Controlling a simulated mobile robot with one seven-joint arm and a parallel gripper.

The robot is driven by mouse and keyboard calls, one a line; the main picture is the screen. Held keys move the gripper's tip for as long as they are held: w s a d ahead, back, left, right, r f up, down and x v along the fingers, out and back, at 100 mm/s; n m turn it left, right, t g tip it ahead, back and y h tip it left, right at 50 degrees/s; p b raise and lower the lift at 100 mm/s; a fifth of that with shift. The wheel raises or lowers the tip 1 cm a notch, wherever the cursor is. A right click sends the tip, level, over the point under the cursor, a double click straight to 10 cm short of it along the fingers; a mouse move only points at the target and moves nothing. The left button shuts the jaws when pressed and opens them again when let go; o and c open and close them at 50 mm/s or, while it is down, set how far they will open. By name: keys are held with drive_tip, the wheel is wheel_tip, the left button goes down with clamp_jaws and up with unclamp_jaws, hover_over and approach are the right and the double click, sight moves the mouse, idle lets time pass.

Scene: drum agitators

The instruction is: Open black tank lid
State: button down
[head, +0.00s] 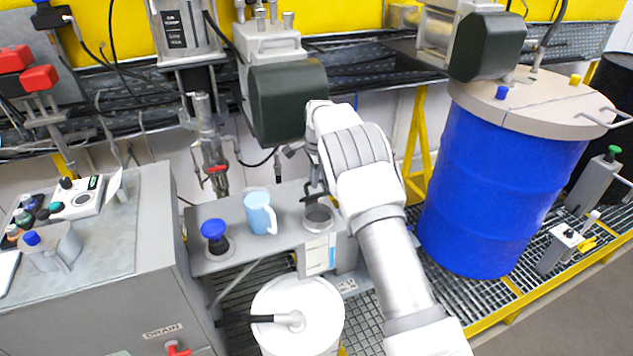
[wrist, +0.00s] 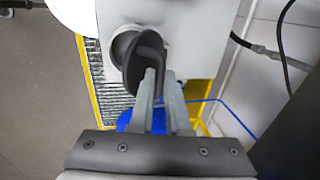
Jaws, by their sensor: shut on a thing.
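The black tank lid (wrist: 150,50) is in the wrist view, tilted up beside the dark round filler neck (wrist: 124,42), whose mouth shows partly uncovered. My gripper (wrist: 159,82) is shut on the lid, its two fingers close together at the lid's near edge. In the head view the neck (head: 318,217) sits on the grey tank top (head: 290,240), and the dark lid (head: 313,191) stands up at its back edge. My white arm reaches across from the lower right and hides most of the gripper there.
A blue cap (head: 214,229) and a light blue jug (head: 260,213) stand left of the neck. A white container (head: 300,310) with a handle is in front. A large blue drum (head: 490,180) stands right of my arm. Agitator motors (head: 288,100) hang above.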

drive_tip(key=shift+w+a+f, duration=0.25)
drive_tip(key=shift+w+f, duration=0.05)
drive_tip(key=shift+w, duration=0.05)
idle(0.4)
drive_tip(key=c, duration=1)
unclamp_jaws()
drive_tip(key=shift+w+f, duration=0.15)
drive_tip(key=shift+o, duration=0.6)
drive_tip(key=shift+r, duration=0.25)
drive_tip(key=shift+r, duration=0.1)
drive_tip(key=v, duration=1.7)
drive_tip(key=shift+r, duration=0.15)
